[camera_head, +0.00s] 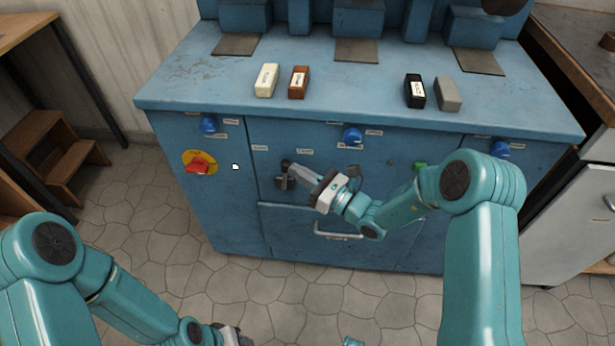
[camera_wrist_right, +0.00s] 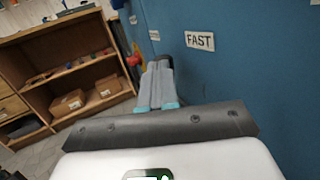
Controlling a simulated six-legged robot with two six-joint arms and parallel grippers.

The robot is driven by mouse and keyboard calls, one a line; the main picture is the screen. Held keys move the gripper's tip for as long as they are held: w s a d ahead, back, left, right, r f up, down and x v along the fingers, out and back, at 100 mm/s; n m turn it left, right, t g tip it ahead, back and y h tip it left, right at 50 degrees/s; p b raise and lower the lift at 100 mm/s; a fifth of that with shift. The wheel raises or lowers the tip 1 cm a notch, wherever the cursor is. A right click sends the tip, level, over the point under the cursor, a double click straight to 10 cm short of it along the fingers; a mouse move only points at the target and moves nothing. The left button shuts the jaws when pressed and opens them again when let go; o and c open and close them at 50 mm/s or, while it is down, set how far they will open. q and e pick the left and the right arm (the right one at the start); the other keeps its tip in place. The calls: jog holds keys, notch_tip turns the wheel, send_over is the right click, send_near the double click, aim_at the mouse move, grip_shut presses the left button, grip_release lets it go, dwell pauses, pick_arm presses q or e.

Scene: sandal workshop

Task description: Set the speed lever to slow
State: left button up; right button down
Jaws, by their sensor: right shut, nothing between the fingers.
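The speed lever (camera_head: 280,183) is a dark handle and mount on the blue machine's front, below two small white labels. My right gripper (camera_head: 293,170) is at the lever, its shut fingers against or just beside it; I cannot tell whether they touch. In the right wrist view the shut fingers (camera_wrist_right: 157,82) point along the blue panel and hide the lever. A FAST label (camera_wrist_right: 200,41) is on the panel to the right of them. My left gripper (camera_head: 235,337) is partly cut off at the bottom edge, away from the machine; its fingers are not clear.
A red switch on a yellow disc (camera_head: 198,165) sits left of the lever. Blue knobs (camera_head: 352,135) line the panel's upper edge, and a drawer handle (camera_head: 335,230) is below. Several small blocks (camera_head: 266,80) lie on the machine top. Open floor lies in front.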

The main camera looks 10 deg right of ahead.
aim_at(283, 168)
jog(key=a+g+h+p, duration=0.1)
jog(key=w+a+r+n+g+h+p, duration=0.1)
jog(key=a+n+p, duration=0.1)
jog(key=a, duration=0.1)
jog(key=shift+w+r+g+h+p, duration=0.15)
jog(key=shift+g+h+p, duration=0.15)
jog(key=shift+g+h, duration=0.1)
jog(key=shift+w+a+b, duration=0.2)
jog(key=shift+a, duration=0.35)
jog(key=shift+w+a+b, duration=0.15)
jog(key=shift+a+b, duration=0.05)
jog(key=shift+a, duration=0.3)
jog(key=shift+a, duration=0.15)
jog(key=shift+r, duration=0.1)
